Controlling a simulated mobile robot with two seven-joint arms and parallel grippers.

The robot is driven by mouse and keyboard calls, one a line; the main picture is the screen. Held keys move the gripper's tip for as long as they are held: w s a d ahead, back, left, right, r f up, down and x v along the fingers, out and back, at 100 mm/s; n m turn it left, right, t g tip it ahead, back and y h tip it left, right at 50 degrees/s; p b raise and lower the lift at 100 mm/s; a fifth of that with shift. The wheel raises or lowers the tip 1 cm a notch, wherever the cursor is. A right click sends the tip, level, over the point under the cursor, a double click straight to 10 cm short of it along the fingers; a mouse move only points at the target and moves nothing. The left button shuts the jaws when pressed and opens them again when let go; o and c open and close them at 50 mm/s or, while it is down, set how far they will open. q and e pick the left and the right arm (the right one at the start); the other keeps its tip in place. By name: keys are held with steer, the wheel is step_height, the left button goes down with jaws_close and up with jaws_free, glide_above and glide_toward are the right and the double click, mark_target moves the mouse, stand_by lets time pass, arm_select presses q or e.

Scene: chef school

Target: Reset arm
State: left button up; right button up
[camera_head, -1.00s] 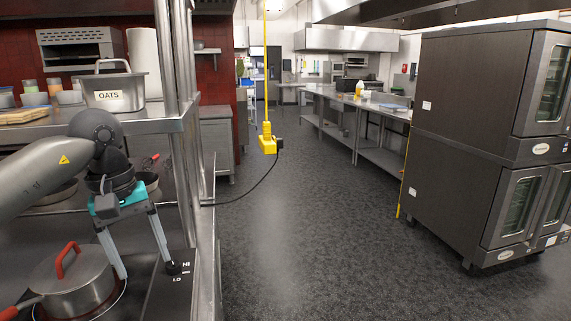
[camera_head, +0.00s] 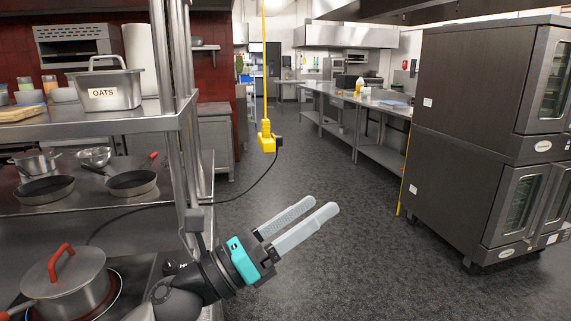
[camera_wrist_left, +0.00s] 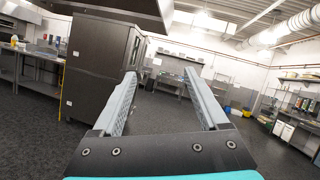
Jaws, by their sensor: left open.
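My left gripper (camera_head: 308,222) is in the lower middle of the head view, over the open floor to the right of the stove and shelf unit. Its two pale fingers point to the upper right and are apart, with nothing between them. In the left wrist view the gripper (camera_wrist_left: 162,82) is also open and empty, facing the room beyond. My right gripper is not in view.
A lidded pot (camera_head: 65,283) with a red handle sits on a burner at the lower left. Two pans (camera_head: 130,182) and an oats container (camera_head: 105,88) are on the shelves. A double oven (camera_head: 470,100) stands right. A yellow outlet box (camera_head: 266,138) hangs mid-room.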

arm_select(q)
steer(key=w+a+f+n+t+y, duration=0.25)
steer(key=a+n+t+y, duration=0.35)
steer(key=n, duration=0.5)
steer(key=w+a+f+n+t+y, duration=0.1)
steer(key=a+f+n+t+y, duration=0.25)
steer(key=n+y, duration=0.55)
steer(key=s+a+f+n+g+y, duration=0.2)
steer(key=a+f+n, duration=0.1)
steer(key=f+n, duration=0.3)
steer(key=s+a+f+n+g+y, duration=0.2)
steer(key=a+f+n+g, duration=0.15)
steer(key=f+n, duration=0.3)
steer(key=s+a+f+n+g, duration=0.2)
steer(key=s+f+n+g, duration=0.5)
steer(key=s, duration=0.5)
steer(key=s+a+f+n+g, duration=0.1)
steer(key=s+f+n+g, duration=0.25)
steer(key=s+f, duration=0.65)
step_height(320, 180, down, 21)
steer(key=s+m+g, duration=0.1)
steer(key=s+g, duration=0.1)
steer(key=s+a+f+g, duration=0.1)
steer(key=s+a+f, duration=0.2)
steer(key=s+f, duration=1.1)
steer(key=shift+s+y, duration=0.4)
steer(key=shift+s, duration=0.55)
